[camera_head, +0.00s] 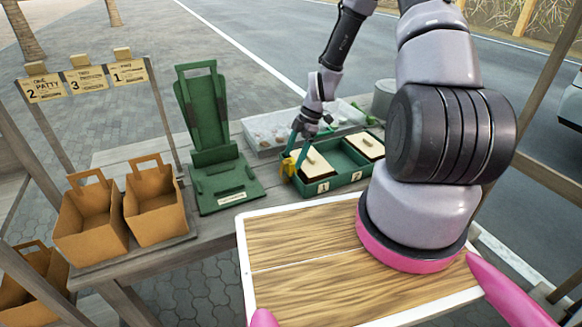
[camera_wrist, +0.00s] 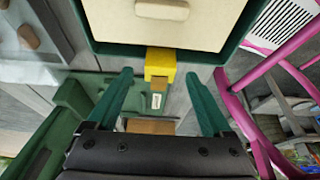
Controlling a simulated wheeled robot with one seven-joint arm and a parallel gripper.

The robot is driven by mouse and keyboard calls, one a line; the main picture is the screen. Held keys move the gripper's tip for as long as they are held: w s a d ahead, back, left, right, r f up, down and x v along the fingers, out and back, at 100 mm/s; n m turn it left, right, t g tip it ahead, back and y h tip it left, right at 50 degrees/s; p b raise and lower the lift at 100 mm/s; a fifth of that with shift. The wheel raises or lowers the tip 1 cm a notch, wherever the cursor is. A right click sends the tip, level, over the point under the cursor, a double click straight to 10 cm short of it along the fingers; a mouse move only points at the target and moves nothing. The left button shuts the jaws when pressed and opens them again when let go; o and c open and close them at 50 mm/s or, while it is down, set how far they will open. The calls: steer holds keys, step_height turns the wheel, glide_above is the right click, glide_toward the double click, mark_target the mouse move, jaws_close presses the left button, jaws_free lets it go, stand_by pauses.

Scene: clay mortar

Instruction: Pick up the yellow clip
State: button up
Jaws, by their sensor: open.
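The yellow clip (camera_head: 288,166) sits at the left end of the green two-compartment tray (camera_head: 340,186), by compartment 1. In the wrist view the clip (camera_wrist: 159,66) shows against the tray's green rim (camera_wrist: 215,58), near a cream lid. My gripper (camera_head: 298,143) is above the clip, at the tray's left end. In the wrist view its two green fingers (camera_wrist: 160,78) are apart, one on each side of the clip, with nothing held. I cannot tell whether the fingertips are level with the clip.
A clear container (camera_head: 268,130) lies behind the tray. A wooden-topped board (camera_head: 300,280) is in front.

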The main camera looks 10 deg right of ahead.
mark_target(293, 160)
steer(key=shift+x, duration=0.85)
steer(key=c, duration=1.3)
step_height(293, 160, up, 15)
steer(key=shift+f, duration=0.2)
